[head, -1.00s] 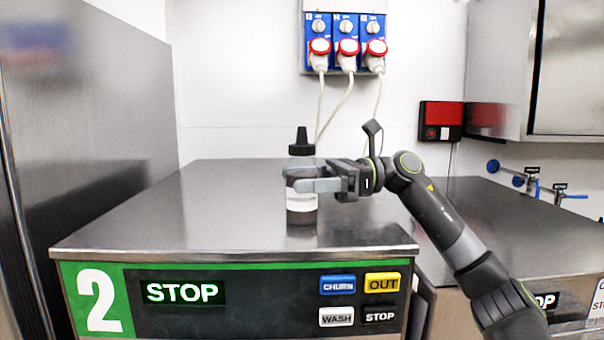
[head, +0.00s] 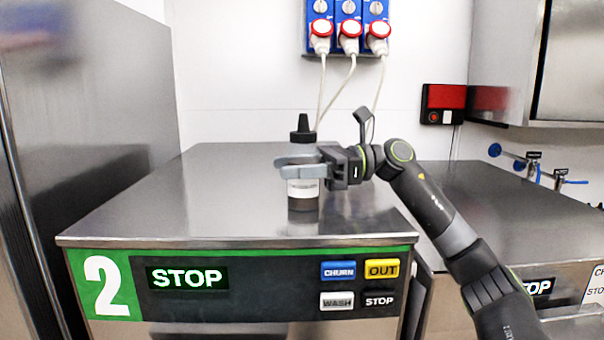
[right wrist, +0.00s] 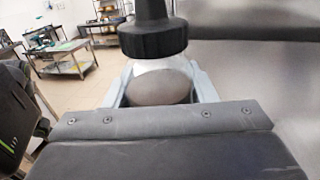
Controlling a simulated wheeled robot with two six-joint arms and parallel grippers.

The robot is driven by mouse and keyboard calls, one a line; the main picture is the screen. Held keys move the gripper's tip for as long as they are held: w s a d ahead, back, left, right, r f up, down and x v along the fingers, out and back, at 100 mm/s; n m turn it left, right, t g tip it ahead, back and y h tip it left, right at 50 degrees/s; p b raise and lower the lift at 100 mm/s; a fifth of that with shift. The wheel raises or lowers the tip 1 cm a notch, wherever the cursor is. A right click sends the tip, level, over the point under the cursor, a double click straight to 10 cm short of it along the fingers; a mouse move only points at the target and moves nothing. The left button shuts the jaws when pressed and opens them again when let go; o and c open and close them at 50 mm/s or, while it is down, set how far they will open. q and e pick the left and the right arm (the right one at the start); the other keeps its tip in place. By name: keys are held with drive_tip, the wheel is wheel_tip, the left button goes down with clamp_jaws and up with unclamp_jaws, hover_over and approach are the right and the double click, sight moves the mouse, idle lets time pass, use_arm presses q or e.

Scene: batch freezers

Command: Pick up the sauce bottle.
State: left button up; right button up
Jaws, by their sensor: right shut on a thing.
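The sauce bottle (head: 303,189) has a dark pointed cap, a pale label band and a dark lower part. It is upright above the steel top of machine 2 (head: 230,200); I cannot tell whether its base still touches. My right gripper (head: 297,166) reaches it from the right, level, and is shut on its upper body under the cap. In the right wrist view the bottle's black cap (right wrist: 153,38) stands above the jaws and its rounded body sits between the two fingers (right wrist: 160,88). My left gripper is not in view.
Blue socket boxes with red plugs (head: 349,28) and hanging cables are on the back wall. A tall steel cabinet (head: 90,130) stands at the left. Another steel top (head: 510,215) lies at the right, under a wall cabinet (head: 570,60). The top left of the bottle is clear.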

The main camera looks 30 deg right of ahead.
sight(294, 132)
drive_tip(key=shift+r, duration=0.1)
drive_tip(key=shift+r, duration=4.95)
